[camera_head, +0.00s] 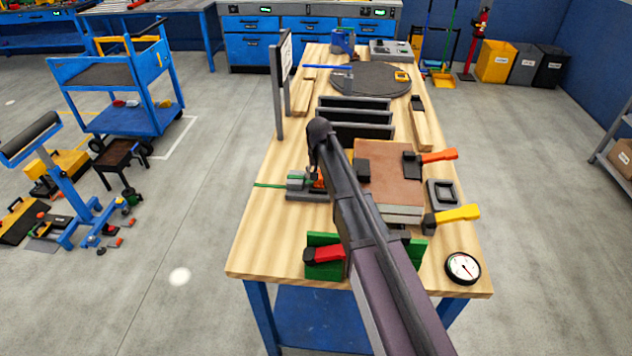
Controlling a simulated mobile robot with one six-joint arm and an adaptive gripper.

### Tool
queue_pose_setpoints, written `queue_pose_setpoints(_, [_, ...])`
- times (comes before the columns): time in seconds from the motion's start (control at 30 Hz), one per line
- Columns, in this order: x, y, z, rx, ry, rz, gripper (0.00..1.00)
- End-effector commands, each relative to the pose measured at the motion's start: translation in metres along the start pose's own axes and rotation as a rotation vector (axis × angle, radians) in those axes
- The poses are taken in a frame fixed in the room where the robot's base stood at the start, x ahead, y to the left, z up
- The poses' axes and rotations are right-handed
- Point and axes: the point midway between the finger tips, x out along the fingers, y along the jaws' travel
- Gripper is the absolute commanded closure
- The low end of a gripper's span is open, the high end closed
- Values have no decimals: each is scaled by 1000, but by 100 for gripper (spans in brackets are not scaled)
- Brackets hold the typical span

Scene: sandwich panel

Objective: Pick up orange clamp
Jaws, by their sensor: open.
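An orange-handled clamp (437,157) sits at the right edge of the brown-topped panel stack (390,180). Its dark jaw is on the panel and its handle points right. A smaller orange part (319,181) shows left of the stack, mostly behind my arm; I cannot tell if it belongs to another clamp. My arm reaches up from the bottom right over the stack's left side and ends in a dark rounded joint. I cannot make out my gripper's fingers; the arm hides that area.
A yellow-handled clamp (457,214) and a dark square frame (443,193) lie right of the stack. A red-handled clamp (325,255) is at the front left on green blocks, and a dial gauge (463,267) at the front right. Dark slotted racks (352,116) stand behind.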

Motion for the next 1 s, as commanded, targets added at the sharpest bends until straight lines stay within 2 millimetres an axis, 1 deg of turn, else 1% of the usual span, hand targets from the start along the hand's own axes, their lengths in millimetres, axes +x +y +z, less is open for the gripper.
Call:
queue_pose_setpoints(0.33, [0,0,0,0,0,0,23])
queue_pose_setpoints(0.37, [0,0,0,0,0,0,29])
queue_pose_setpoints(0.4, [0,0,0,0,0,0,41])
queue_pose_setpoints(0.47, [0,0,0,0,0,0,58])
queue_pose_setpoints(0.5, [0,0,0,0,0,0,70])
queue_pose_setpoints(0.57, [0,0,0,0,0,0,88])
queue_pose_setpoints(0.6, [0,0,0,0,0,0,100])
queue_pose_setpoints(1.0, [-1,0,0,0,0,0,100])
